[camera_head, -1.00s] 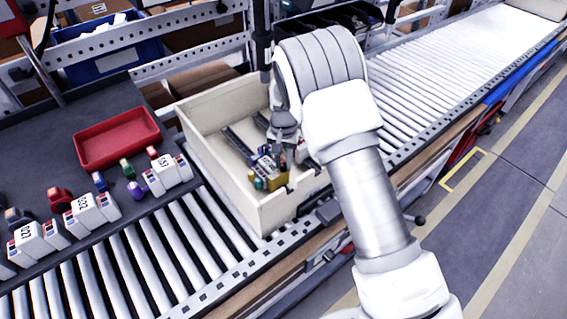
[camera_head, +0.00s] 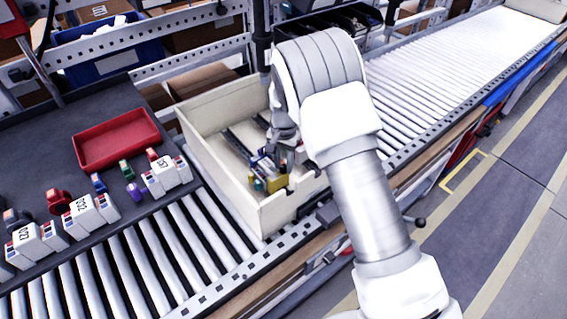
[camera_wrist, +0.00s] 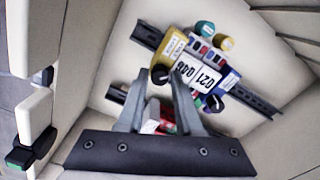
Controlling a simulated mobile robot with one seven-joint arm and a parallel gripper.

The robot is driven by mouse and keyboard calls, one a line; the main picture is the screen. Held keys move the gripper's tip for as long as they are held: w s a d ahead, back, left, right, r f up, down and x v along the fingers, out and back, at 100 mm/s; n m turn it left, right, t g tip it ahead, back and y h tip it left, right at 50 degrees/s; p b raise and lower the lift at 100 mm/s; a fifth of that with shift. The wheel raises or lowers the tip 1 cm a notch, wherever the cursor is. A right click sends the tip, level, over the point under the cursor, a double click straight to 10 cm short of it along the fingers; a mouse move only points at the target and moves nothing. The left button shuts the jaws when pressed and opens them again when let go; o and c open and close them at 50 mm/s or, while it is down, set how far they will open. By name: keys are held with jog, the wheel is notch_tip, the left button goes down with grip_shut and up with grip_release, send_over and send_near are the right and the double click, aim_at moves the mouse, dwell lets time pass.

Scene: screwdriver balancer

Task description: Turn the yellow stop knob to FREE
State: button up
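No knob marked FREE is readable. In the wrist view a yellow round knob (camera_wrist: 228,44) stands beside a teal one (camera_wrist: 205,28). They are next to white modules (camera_wrist: 195,74) numbered 021 and 046, with yellow and blue parts, on a dark rail (camera_wrist: 262,103) in a cream bin. A yellow labelled block (camera_wrist: 172,45) is at their left. My gripper (camera_wrist: 160,74) points down into the bin; its fingertips are apart, with a small black round part between or just beyond them. Whether they touch it is unclear. In the head view my wrist partly hides the modules and yellow part (camera_head: 277,183).
The cream bin (camera_head: 222,187) sits on a roller conveyor; its walls stand close around my gripper. A dark shelf at left carries a red tray (camera_head: 117,138) and several white modules with coloured knobs (camera_head: 88,212). The rollers at upper right (camera_head: 450,70) are clear.

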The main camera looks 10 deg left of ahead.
aim_at(284, 167)
jog(key=shift+o, duration=1.4)
notch_tip(284, 167, up, 17)
jog(key=shift+r, duration=0.2)
jog(key=s+d+r+n+t+y, duration=0.1)
jog(key=s+d+r, duration=0.5)
jog(key=d+r, duration=0.15)
jog(key=s+d+r+t, duration=0.1)
jog(key=s+d+r, duration=0.4)
jog(key=d+r, duration=0.3)
jog(key=s+d+f+n+t, duration=0.1)
jog(key=s+d, duration=0.3)
jog(key=s, duration=0.4)
jog(key=s+d+f+n+t+h, duration=0.1)
jog(key=s+d+t, duration=0.1)
jog(key=s+d, duration=0.3)
jog(key=s, duration=0.4)
jog(key=shift+d+f+t, duration=0.25)
jog(key=shift+f+t, duration=0.05)
